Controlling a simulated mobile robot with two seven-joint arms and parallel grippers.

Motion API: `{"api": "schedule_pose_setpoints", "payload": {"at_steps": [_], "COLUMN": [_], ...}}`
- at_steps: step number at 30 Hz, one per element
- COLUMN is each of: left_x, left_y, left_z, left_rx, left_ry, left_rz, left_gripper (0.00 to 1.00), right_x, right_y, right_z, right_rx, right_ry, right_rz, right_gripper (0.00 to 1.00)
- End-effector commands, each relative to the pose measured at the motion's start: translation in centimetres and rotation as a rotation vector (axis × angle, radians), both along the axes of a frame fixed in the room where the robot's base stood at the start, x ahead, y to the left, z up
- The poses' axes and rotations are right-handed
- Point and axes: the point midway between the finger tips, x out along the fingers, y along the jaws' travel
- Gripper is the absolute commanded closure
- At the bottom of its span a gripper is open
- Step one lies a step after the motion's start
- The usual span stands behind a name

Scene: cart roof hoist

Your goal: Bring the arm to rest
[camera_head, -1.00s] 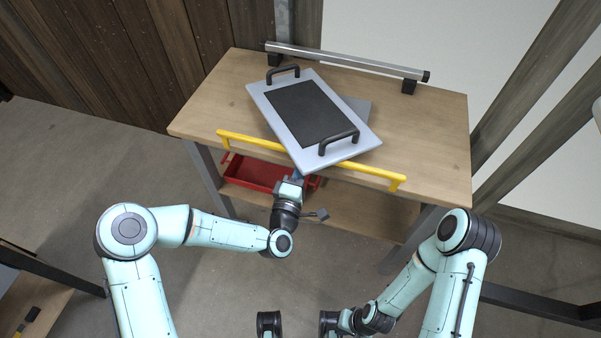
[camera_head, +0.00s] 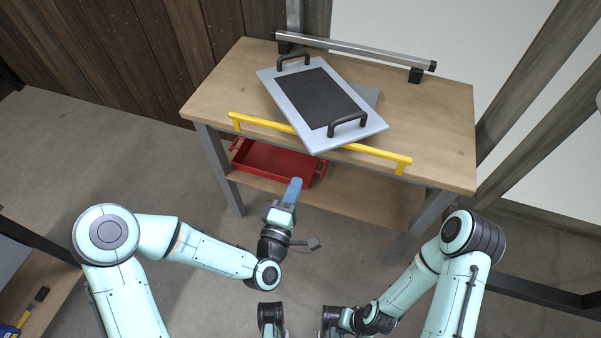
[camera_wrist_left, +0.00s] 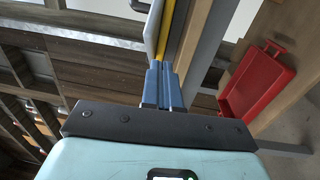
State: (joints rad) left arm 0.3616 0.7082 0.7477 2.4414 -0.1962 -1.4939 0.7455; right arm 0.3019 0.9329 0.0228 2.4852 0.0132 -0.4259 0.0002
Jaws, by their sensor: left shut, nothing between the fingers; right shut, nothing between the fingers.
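My left gripper (camera_head: 293,190) is shut and empty, its blue fingers pointing at the table's front edge, in front of the red tray on the lower shelf. In the left wrist view its blue fingers (camera_wrist_left: 162,85) are together with nothing between them. My right arm (camera_head: 405,290) is folded at the lower right of the head view; its gripper's fingers cannot be made out there. A grey panel (camera_head: 362,112) with a black pad (camera_head: 318,98) and two black handles lies turned at an angle on the wooden table (camera_head: 225,90), its front corner near the yellow rail.
A yellow rail (camera_head: 380,154) runs along the table's front edge. A metal bar (camera_head: 350,48) stands along the back. A red tray (camera_head: 250,172) sits on the lower shelf; it also shows in the left wrist view (camera_wrist_left: 262,85). Open floor (camera_head: 110,150) lies to the left.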

Motion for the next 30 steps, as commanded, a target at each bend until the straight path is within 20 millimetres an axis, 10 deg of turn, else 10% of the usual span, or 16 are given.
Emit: {"api": "schedule_pose_setpoints", "payload": {"at_steps": [10,17,24,30], "left_x": [-1.0,-4.0,-14.6,-27.7], "left_y": [0.4,1.4,5.6,10.9], "left_z": [-1.5,-14.2,-28.6,-34.7], "left_rx": [0.040,0.386,0.756,0.902], "left_ry": [0.035,0.342,0.768,1.117], "left_rz": [-0.010,-0.151,-0.482,-0.867], "left_gripper": [1.00,1.00,1.00,1.00], "right_x": [0.0,0.0,0.0,0.0], "right_y": [0.0,0.0,0.0,0.0], "right_z": [0.0,0.0,0.0,0.0], "right_rx": [0.000,0.000,0.000,0.000], "right_ry": [0.001,0.001,0.001,0.001], "right_rz": [0.000,0.000,0.000,0.000], "right_gripper": [1.00,1.00,1.00,1.00]}}
